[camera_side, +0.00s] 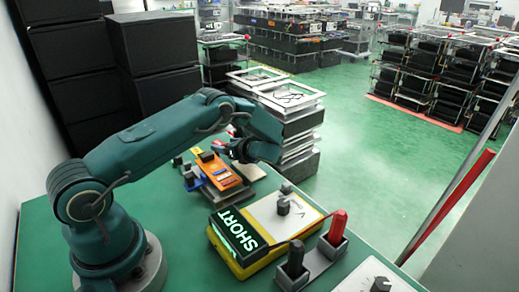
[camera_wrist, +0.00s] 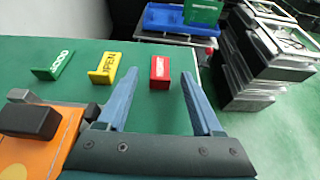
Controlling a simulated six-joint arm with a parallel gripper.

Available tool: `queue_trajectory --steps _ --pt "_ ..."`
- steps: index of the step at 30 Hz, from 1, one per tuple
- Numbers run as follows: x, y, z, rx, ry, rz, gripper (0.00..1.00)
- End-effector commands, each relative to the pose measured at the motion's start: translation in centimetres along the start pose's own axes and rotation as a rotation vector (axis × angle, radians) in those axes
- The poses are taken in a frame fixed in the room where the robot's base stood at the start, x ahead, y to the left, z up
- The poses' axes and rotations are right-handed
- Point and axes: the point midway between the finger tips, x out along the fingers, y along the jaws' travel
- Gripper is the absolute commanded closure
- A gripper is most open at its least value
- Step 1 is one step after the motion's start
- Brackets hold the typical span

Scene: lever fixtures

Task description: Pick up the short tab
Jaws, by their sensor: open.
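In the wrist view a red tab (camera_wrist: 160,70) stands on the green table top, with small white lettering too blurred to read. A yellow tab (camera_wrist: 103,66) marked OPEN and a green tab (camera_wrist: 54,65) that seems to read GOOD stand to its left. My gripper (camera_wrist: 158,77) is open and empty, and its two fingers point toward the red tab, one on each side of it in the picture. I cannot tell how far above the table they are. In the side view my gripper (camera_side: 240,152) hangs over the table's far end.
A blue tray (camera_wrist: 178,20) with a green tab (camera_wrist: 203,10) lies beyond the table edge. An orange board (camera_side: 221,171) is near my gripper. A yellow tester (camera_side: 222,248) with a lit SHORT display and a fixture with black and red levers (camera_side: 336,228) stand nearer the side camera.

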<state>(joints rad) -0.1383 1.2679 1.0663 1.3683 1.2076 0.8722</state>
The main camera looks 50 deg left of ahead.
Motion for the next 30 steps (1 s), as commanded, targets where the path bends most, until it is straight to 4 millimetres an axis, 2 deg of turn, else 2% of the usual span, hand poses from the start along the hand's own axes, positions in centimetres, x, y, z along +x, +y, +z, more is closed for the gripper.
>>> queue_trajectory --steps 5,6,10,11,23,30 --pt "0.0 0.0 0.0 0.000 0.000 0.000 0.32" --pt "0.0 0.0 0.0 0.000 0.000 0.000 0.48" --pt "0.0 0.0 0.0 0.000 0.000 0.000 0.98" --pt "0.0 0.0 0.0 0.000 0.001 0.000 1.00" --pt "-0.1 0.0 0.1 0.000 0.001 0.000 1.00" --pt "-0.7 -0.1 1.6 -0.003 0.001 -0.001 1.00"
